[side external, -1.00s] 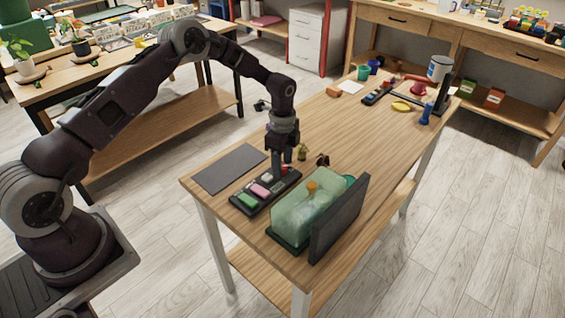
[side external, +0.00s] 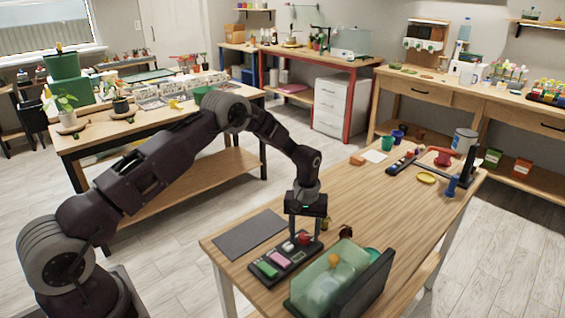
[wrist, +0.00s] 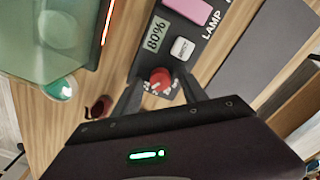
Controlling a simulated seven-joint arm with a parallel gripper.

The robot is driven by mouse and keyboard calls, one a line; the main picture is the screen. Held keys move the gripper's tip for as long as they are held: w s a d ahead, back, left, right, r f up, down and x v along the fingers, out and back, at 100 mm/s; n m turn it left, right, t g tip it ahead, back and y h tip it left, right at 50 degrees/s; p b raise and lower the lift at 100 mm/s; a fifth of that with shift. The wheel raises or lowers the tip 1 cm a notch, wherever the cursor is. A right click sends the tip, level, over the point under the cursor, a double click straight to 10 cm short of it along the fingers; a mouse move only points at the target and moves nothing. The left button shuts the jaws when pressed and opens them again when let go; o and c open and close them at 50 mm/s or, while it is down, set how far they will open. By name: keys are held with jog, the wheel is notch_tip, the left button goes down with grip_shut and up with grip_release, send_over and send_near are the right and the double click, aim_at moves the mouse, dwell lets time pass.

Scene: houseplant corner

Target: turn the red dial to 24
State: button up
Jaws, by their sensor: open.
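The red dial (side external: 304,238) sits at the far end of a black control panel (side external: 256,280) on the wooden table. In the wrist view the red dial (wrist: 160,79) shows between the tips of my open gripper (wrist: 161,92). My gripper (side external: 304,235) points down over the dial, with one finger on either side; I cannot tell whether they touch it. White marks beside the dial are partly hidden, and its setting is unreadable. The panel also carries a white button (wrist: 182,48), a pink button (wrist: 188,10), a green button (side external: 266,269) and a display reading 80% (wrist: 156,33).
A translucent green-tinted case (side external: 328,279) with a dark upright panel (side external: 362,288) stands close beside the control panel. A dark grey mat (side external: 249,234) lies on the other side. A small dark red object (wrist: 98,107) is near the gripper. The table's middle is mostly clear.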

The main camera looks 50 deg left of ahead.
jog(key=shift+n, duration=0.7)
notch_tip(320, 180, up, 8)
jog(key=shift+f, duration=0.1)
notch_tip(320, 180, up, 6)
jog(key=r+m, duration=0.1)
send_over(304, 236)
jog(key=s, duration=0.1)
jog(key=s+d+r+m+t, duration=0.2)
jog(key=s+r, duration=0.7)
jog(key=r, duration=0.4)
jog(key=shift+s+d+r+m, duration=0.15)
jog(key=shift+s+d+m, duration=0.15)
jog(key=shift+m, duration=0.1)
jog(key=s+d+r+m+t, duration=0.1)
jog(key=s+r, duration=0.2)
jog(key=s, duration=0.4)
jog(key=s+d+r+m+t, duration=0.15)
jog(key=s+r, duration=0.25)
jog(key=s, duration=0.4)
jog(key=s+f+m+t, duration=0.1)
jog(key=s+f+m, duration=0.1)
jog(key=s, duration=0.8)
jog(key=shift+s+a+f+m, duration=0.15)
jog(key=shift+s+f+m, duration=0.05)
jog(key=shift+f+m, duration=0.15)
